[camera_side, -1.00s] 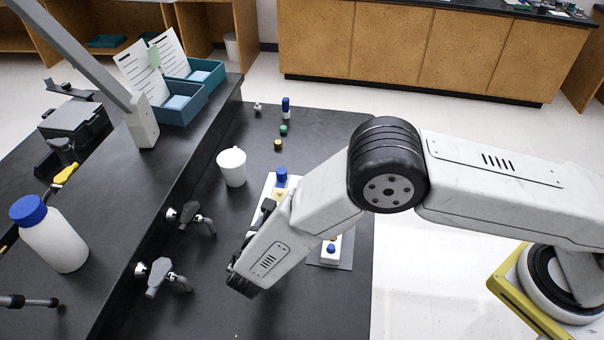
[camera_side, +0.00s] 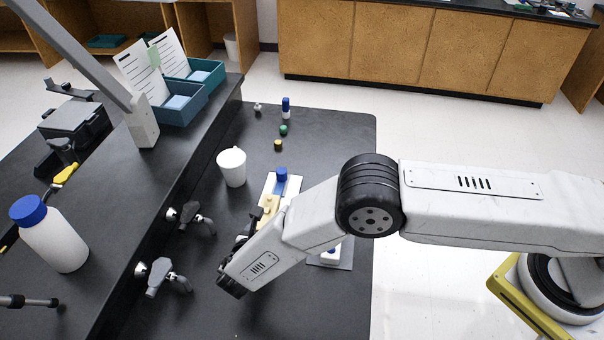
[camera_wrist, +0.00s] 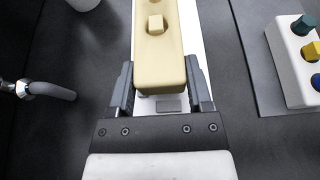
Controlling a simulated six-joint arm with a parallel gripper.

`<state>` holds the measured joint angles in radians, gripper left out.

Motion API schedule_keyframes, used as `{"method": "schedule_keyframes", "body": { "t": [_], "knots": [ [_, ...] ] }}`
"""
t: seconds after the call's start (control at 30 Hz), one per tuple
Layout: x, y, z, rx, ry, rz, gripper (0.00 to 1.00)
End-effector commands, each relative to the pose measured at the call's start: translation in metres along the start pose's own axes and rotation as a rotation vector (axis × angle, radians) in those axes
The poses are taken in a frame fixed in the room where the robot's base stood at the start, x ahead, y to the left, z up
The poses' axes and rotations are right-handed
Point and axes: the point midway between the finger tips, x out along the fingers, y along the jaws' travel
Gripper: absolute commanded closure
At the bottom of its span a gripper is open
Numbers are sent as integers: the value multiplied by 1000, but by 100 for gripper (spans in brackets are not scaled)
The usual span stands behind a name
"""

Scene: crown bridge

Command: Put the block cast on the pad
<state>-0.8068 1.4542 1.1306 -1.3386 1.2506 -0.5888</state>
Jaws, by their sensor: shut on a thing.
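The block cast is a beige block with a small cube on top (camera_wrist: 160,60), upright between the fingers of my gripper (camera_wrist: 160,90) in the wrist view. My gripper is shut on its near end. The cast also shows in the side view (camera_side: 269,204), beside the fingers and partly hidden by my wrist. It is over a long white strip (camera_wrist: 198,50); the gap beneath it is hard to judge. A grey pad (camera_wrist: 258,60) lies to the right, with a white block (camera_wrist: 287,58) carrying coloured pegs on it. My arm partly hides the pad (camera_side: 345,258) in the side view.
A white cup (camera_side: 232,167) stands left of the strip, and a blue-topped piece (camera_side: 281,175) is at the strip's far end. Taps (camera_side: 190,215) jut out at the left. Small coloured pieces (camera_side: 283,130) stand at the back.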

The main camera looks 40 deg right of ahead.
Motion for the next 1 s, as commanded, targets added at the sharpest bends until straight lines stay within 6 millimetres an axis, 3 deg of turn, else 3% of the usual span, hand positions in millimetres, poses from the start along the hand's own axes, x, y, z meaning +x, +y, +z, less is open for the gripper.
{"method": "schedule_keyframes", "body": {
  "t": [0.2,0.77,0.8,0.9,1.0],
  "knots": [
    [8,-1,-18,-1,-1,0,100],
    [10,-1,-25,-1,-1,0,100],
    [10,-1,-25,-1,0,-1,26],
    [10,-1,-25,-1,0,-1,0],
    [10,-1,-25,-1,0,-1,0]
  ]
}}
